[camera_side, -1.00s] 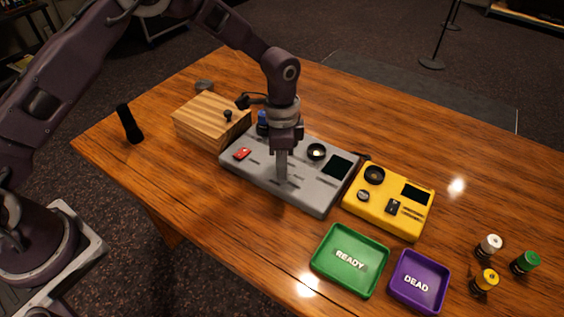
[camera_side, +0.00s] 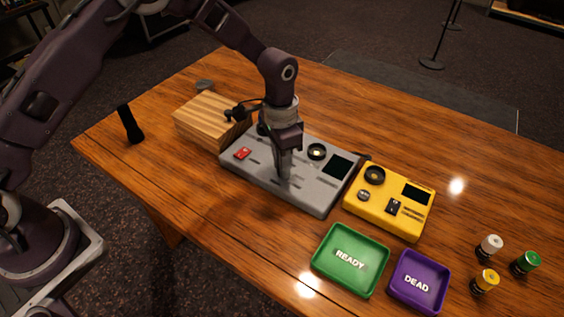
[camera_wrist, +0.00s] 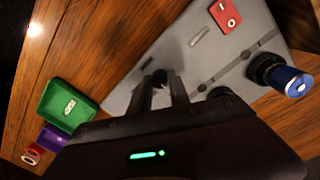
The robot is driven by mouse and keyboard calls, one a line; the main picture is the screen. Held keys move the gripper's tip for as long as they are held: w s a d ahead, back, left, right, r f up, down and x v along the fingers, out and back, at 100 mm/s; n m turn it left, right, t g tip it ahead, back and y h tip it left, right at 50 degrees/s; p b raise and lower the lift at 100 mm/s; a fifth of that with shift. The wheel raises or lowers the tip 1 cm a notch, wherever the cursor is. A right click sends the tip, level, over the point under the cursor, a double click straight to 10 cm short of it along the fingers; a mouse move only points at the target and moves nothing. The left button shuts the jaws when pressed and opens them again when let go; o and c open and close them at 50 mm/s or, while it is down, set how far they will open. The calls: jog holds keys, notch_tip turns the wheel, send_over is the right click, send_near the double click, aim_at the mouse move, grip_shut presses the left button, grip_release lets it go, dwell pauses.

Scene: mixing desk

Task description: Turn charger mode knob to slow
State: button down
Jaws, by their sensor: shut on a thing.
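The grey charger (camera_side: 318,199) lies on the wooden table in the middle of the side view, and part of it shows in the wrist view (camera_wrist: 140,76). My gripper (camera_side: 284,178) points down at the charger's front part. Its two fingers are shut on a small dark knob (camera_wrist: 160,76), seen between the fingertips in the wrist view. The fingers hide most of the knob, so its pointer and mode marks cannot be read. A red switch (camera_side: 242,153) is left of the gripper. A blue-topped battery (camera_wrist: 298,86) stands in a charger socket in the wrist view.
A yellow device (camera_side: 384,213) stands right of the charger. A green READY tray (camera_side: 320,263) and a purple DEAD tray (camera_side: 397,284) lie in front. Several loose batteries (camera_side: 485,281) stand at the right. A wooden block (camera_side: 205,118) and a black cylinder (camera_side: 130,124) are left.

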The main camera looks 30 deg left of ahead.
jog(key=c, duration=1.2)
grip_release()
jog(key=shift+c, duration=0.2)
notch_tip(320, 180, up, 7)
jog(key=shift+w+a+r, duration=0.1)
jog(key=shift+a, duration=0.05)
jog(key=s+a+r+n+t, duration=0.1)
jog(key=s+a+r, duration=0.35)
jog(key=r, duration=0.35)
jog(key=s+a+r+n+t, duration=0.25)
jog(key=s+r, duration=0.25)
jog(key=r, duration=0.4)
jog(key=s+a+r+n+t, duration=0.1)
jog(key=s+a, duration=0.1)
jog(key=s, duration=0.7)
jog(key=s+a+r+n+t, duration=0.1)
jog(key=s+a+n, duration=0.1)
jog(key=s, duration=0.8)
jog(key=shift+s+a+r+y, duration=0.2)
jog(key=shift+a+y, duration=0.1)
jog(key=shift+a, duration=0.4)
